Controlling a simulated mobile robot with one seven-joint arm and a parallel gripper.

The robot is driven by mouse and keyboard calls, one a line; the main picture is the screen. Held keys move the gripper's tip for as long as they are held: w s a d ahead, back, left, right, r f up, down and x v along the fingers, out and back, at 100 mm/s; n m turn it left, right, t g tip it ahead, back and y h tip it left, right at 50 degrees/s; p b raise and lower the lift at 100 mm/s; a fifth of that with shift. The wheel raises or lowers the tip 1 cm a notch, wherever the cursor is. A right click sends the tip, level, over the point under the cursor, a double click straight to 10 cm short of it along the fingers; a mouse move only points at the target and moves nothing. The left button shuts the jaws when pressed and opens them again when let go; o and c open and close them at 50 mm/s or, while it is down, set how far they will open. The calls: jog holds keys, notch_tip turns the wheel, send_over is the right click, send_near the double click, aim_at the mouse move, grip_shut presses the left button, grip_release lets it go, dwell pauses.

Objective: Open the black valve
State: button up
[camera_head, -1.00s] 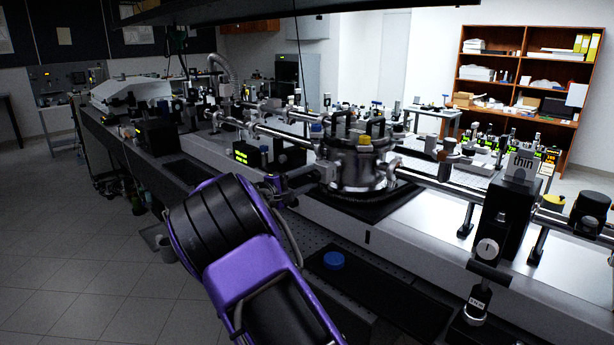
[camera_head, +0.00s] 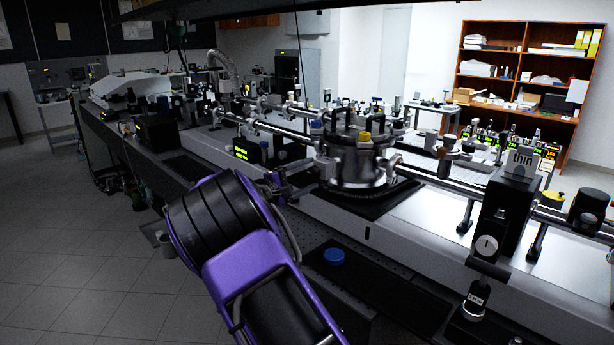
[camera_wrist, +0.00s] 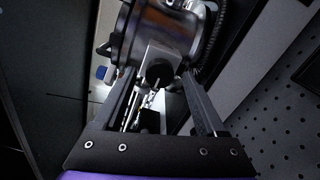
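A round black knob (camera_wrist: 159,72), which looks like the black valve, sits on a light metal block at the side of the steel chamber in the wrist view. My gripper (camera_wrist: 160,80) is open, with one finger on each side of the knob. I cannot tell whether the fingers touch it. In the head view my gripper (camera_head: 292,183) is at the left side of the steel chamber (camera_head: 356,162), partly hidden behind my purple and black arm. The knob cannot be made out clearly there.
Steel tubes run left and right from the chamber. A black mount labelled "thin" (camera_head: 503,215) stands at the right. A blue cap (camera_head: 334,257) lies on the dark lower ledge. A perforated board (camera_wrist: 290,110) is right of my gripper in the wrist view. Open floor lies at the left.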

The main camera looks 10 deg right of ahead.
jog(key=v, duration=1.7)
jog(key=shift+s+a, duration=0.15)
